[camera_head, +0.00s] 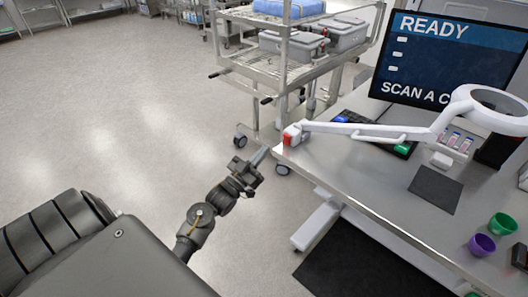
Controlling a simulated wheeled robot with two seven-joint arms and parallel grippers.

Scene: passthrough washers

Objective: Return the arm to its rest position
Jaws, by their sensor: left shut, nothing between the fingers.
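My left gripper (258,163) shows in the middle of the head view. It is shut with nothing between its fingers. It hangs over the floor, just left of the near left corner of the steel table (340,168) in the picture. Whether the fingertips touch the table edge cannot be told. My left arm (205,222) reaches up to it from the lower left. My right gripper is out of view.
A wheeled wire cart (290,75) with grey bins (343,34) stands behind the gripper. A white lamp arm (370,130) is clamped at the table corner. A monitor (448,60), a dark mat (435,189) and small cups (481,244) are on the table. The left floor is clear.

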